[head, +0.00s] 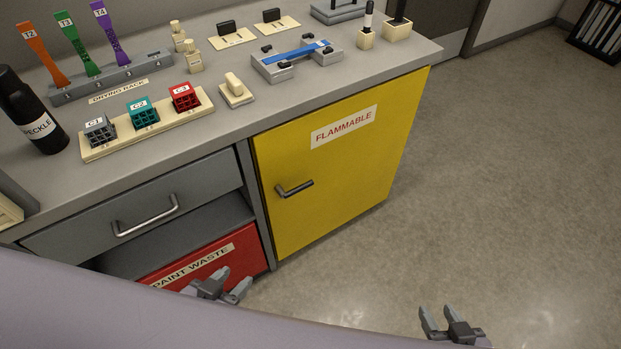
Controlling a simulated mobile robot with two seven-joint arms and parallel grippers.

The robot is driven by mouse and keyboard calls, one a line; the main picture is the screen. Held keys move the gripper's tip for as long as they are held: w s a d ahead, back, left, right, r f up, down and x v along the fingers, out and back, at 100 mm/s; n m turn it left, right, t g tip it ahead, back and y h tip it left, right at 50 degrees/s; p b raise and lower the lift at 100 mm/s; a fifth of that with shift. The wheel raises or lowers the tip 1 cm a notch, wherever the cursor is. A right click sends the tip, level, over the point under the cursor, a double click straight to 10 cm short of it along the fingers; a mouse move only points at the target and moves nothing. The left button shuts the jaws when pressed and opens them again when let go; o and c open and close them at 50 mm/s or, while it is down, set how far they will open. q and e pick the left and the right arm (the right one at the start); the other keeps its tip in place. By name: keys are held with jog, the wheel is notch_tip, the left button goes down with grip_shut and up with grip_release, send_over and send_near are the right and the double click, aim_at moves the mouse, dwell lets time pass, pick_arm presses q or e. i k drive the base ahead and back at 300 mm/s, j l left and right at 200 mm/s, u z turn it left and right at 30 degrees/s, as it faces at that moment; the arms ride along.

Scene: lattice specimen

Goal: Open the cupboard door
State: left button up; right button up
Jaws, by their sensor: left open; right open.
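The yellow cupboard door (345,155) with a "FLAMMABLE" label is shut, flush under the right part of the counter. Its short dark handle (294,189) sits near the door's left edge. My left gripper (222,284) is open and empty, low in front of the red bin, left of and below the door handle. My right gripper (445,325) is open and empty over the floor, well to the right of and below the door. Neither gripper touches the door or handle. The inside of the cupboard is hidden.
A grey drawer (138,212) and a red "PAINT WASTE" bin (252,250) are left of the door. The counter (215,128) carries a drying rack (110,78), a speckle bottle (30,108) and lattice cubes. The floor (480,190) right of the cupboard is clear.

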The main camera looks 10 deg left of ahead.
aim_at(351, 146)
jog(key=i+l+u, duration=0.1)
jog(key=l, duration=0.25)
jog(key=i+l+u, duration=0.1)
jog(key=i+l, duration=0.2)
jog(key=i+l+u, duration=0.1)
jog(key=l, duration=0.3)
jog(key=i+l, duration=0.2)
jog(key=l, duration=0.15)
jog(key=i+u, duration=0.05)
